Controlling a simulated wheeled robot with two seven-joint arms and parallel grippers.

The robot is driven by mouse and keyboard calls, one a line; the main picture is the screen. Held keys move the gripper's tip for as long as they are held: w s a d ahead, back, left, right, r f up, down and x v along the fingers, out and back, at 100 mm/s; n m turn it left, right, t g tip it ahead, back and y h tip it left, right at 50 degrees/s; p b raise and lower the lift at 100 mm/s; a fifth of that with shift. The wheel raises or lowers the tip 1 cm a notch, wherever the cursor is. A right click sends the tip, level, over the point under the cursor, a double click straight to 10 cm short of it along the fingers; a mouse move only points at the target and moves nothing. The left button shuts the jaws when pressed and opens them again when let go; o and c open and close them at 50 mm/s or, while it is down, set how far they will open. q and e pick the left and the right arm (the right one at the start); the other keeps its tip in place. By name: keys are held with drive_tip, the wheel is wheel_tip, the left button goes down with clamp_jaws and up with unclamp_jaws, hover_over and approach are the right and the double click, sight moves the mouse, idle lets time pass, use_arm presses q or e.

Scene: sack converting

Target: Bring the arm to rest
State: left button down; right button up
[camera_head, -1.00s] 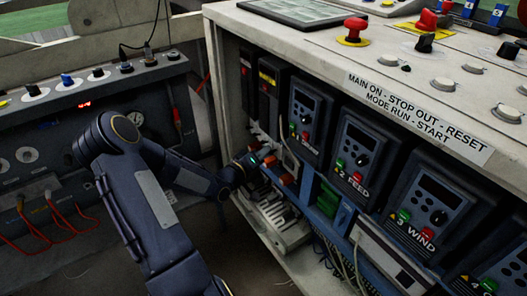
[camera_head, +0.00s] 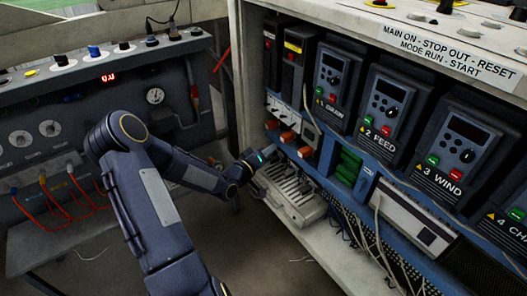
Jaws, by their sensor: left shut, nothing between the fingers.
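My left arm (camera_head: 160,200) comes in from the lower left, dark blue-grey with a bent elbow. Its left gripper (camera_head: 253,162) is small in the picture, at the open front of the cabinet, beside a light grey slotted unit (camera_head: 292,195) on the cabinet floor. The gripper is shut and holds nothing that I can see. Its fingertips are hard to make out against the dark parts behind, and I cannot tell whether it touches the unit. My right gripper is out of view.
The white control cabinet (camera_head: 345,30) holds several drives, including 2 FEED (camera_head: 388,105) and 3 WIND (camera_head: 458,150). Orange connectors (camera_head: 288,137) sit just above the gripper. A grey panel (camera_head: 95,100) with a gauge and red cables (camera_head: 45,205) stands left. Open floor (camera_head: 240,255) lies below.

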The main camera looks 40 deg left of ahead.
use_arm(q)
drive_tip(key=shift+s+f, duration=0.25)
drive_tip(key=shift+s, duration=0.05)
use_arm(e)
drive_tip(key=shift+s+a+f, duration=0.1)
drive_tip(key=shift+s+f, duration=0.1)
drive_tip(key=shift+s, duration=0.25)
use_arm(q)
drive_tip(key=s+d+r+m+g+p, duration=0.1)
drive_tip(key=s+d+r+m+g, duration=0.55)
drive_tip(key=s+d+r, duration=0.25)
drive_tip(key=s+d+r+m+g+h, duration=0.1)
drive_tip(key=s+d+g, duration=0.1)
drive_tip(key=s+d, duration=0.35)
drive_tip(key=s+d+r+g+h, duration=0.1)
drive_tip(key=s+d, duration=0.1)
drive_tip(key=s, duration=0.6)
drive_tip(key=s+d+r+m+g+h, duration=0.1)
drive_tip(key=s+d+g, duration=0.15)
drive_tip(key=s, duration=0.45)
wheel_tip(320, 180, up, 38)
drive_tip(key=d+p, duration=0.1)
drive_tip(key=p, duration=3.7)
drive_tip(key=shift+s+d+f+p, duration=0.15)
drive_tip(key=shift+s+d+p, duration=0.05)
drive_tip(key=shift+s+p, duration=0.15)
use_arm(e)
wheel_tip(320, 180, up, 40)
